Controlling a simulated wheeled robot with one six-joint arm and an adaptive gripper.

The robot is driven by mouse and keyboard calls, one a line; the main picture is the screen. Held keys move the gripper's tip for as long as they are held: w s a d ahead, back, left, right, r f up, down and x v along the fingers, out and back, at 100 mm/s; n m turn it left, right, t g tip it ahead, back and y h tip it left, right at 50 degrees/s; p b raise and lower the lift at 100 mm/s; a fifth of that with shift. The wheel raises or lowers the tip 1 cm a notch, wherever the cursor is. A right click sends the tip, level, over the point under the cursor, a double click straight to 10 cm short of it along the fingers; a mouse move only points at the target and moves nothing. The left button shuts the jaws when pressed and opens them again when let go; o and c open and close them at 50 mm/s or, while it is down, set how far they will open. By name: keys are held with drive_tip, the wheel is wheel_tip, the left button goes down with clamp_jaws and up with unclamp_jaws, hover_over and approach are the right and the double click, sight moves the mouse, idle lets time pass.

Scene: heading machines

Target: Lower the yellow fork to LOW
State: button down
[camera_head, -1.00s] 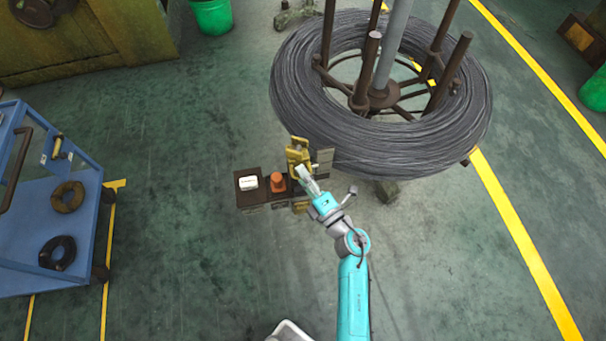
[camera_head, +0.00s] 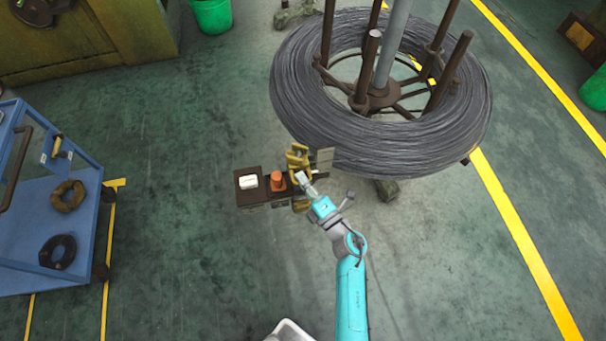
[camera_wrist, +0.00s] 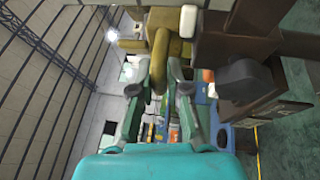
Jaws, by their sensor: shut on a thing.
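The yellow fork (camera_head: 298,157) stands at the right part of a small dark bench of controls, below the wire coil in the head view. My gripper (camera_head: 301,177) is at its near side, shut on it. In the wrist view a yellow bar of the fork (camera_wrist: 160,48) runs down between the two fingers of my gripper (camera_wrist: 168,82). The fingers hide part of the bar. No LOW mark is readable in either view.
An orange knob (camera_head: 277,181) and a white block (camera_head: 248,182) sit on the dark bench left of the fork. A large wire coil (camera_head: 400,145) on a post stand is close behind. A blue cart (camera_head: 85,225) stands at left. Green floor is clear around my arm.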

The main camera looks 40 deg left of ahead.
drive_tip(key=shift+f, duration=0.75)
drive_tip(key=c, duration=1.2)
unclamp_jaws()
drive_tip(key=shift+f, duration=0.1)
drive_tip(key=shift+d, duration=0.15)
drive_tip(key=v, duration=1.1)
drive_tip(key=shift+s+d+f, duration=0.1)
drive_tip(key=shift+s+d, duration=0.1)
drive_tip(key=shift+d, duration=0.1)
drive_tip(key=shift+d, duration=0.1)
